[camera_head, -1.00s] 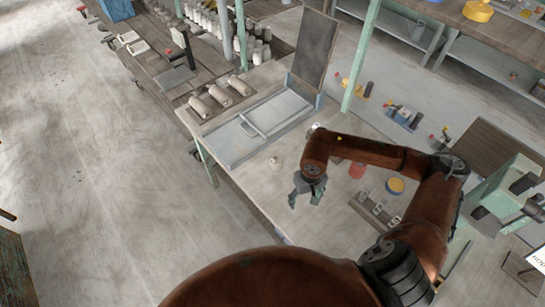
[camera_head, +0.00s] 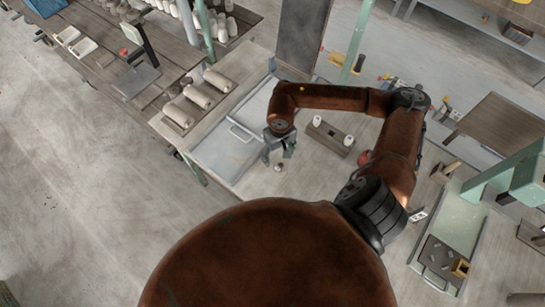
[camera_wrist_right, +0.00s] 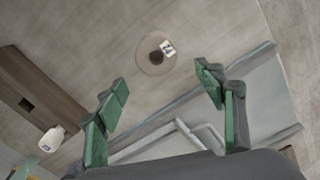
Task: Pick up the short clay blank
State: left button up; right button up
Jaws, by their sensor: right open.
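A small pale round clay piece (camera_head: 279,167) stands on the worktable by its front edge, just below the right gripper in the head view. In the right wrist view the clay piece (camera_wrist_right: 150,62) shows from above, with a dark round middle and a small white label. I cannot confirm from its height that it is the short blank. My right gripper (camera_head: 279,154) is open and empty. In the wrist view its green-padded fingers (camera_wrist_right: 162,77) are spread apart, with the piece beyond the tips and not between them. My left gripper is out of view.
A grey-blue tray (camera_head: 222,157) lies left of the gripper. A wooden holder (camera_head: 332,134) with two white pieces (camera_head: 317,120) stands to the right. A rack of pale cylinders (camera_head: 198,96) sits on the left bench. Floor at left is clear.

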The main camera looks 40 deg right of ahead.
aim_at(280, 166)
jog(key=f, duration=0.1)
jog(key=s+f+p, duration=0.1)
jog(key=f, duration=0.1)
jog(key=shift+f, duration=0.2)
jog(key=f, duration=0.2)
jog(key=shift+s+f+p, duration=0.2)
jog(key=shift+f+p, duration=0.1)
jog(key=shift+f, duration=0.75)
jog(key=c, duration=0.7)
jog(key=shift+s, duration=0.1)
jog(key=c, duration=0.5)
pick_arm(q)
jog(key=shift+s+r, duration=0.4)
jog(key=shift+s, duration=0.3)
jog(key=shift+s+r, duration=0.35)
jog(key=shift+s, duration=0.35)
pick_arm(e)
jog(key=shift+r, duration=0.1)
jog(key=shift+c, duration=1.2)
